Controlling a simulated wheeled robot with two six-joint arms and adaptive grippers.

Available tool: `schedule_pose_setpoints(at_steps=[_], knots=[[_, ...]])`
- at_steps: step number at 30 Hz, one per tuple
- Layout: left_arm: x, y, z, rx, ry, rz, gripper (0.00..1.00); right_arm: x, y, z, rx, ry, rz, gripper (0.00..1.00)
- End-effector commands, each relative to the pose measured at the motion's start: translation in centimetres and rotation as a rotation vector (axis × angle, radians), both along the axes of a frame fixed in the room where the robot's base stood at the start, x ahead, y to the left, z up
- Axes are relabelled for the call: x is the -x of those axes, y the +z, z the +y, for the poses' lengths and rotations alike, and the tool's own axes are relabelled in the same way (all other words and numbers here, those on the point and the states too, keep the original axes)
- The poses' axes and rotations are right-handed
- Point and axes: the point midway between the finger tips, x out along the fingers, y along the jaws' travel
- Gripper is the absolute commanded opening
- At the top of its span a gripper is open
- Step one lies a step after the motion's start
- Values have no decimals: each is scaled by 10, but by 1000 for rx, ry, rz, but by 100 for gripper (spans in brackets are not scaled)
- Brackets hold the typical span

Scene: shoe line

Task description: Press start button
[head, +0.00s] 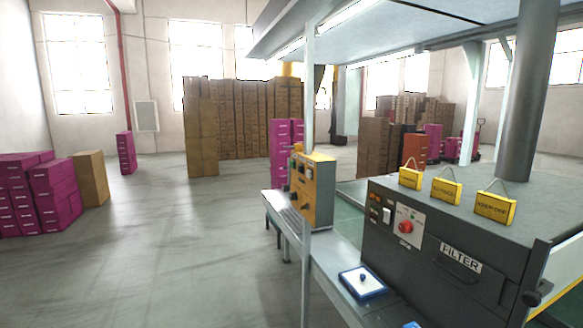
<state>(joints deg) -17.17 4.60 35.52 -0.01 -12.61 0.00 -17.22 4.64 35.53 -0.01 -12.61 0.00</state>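No part labelled as the start button can be read in the head view. A yellow control box (320,190) stands on the line at centre right, with several small dark knobs or buttons on its left face. A dark grey cabinet marked FILTER (480,282) stands nearer on the right. Its front has a light panel with a red knob (405,227) and small switches beside it. A blue-edged white plate (374,292) with a small blue knob lies on the ledge in front. Neither of my grippers is in view.
Three yellow hanging signs (446,191) stand on the cabinet. A grey post (306,245) rises before the line, and a thick grey column (522,110) stands behind. Magenta boxes (60,202) and brown carton stacks (245,120) are farther off. The floor at left centre is clear.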

Motion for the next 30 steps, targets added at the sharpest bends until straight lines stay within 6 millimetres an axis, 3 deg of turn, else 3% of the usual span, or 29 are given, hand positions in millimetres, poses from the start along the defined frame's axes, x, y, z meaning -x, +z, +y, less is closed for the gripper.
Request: schedule_pose_setpoints(at_steps=[5,13,30], knots=[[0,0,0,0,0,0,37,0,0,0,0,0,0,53],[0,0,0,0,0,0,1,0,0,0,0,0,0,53],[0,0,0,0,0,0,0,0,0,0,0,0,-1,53]])
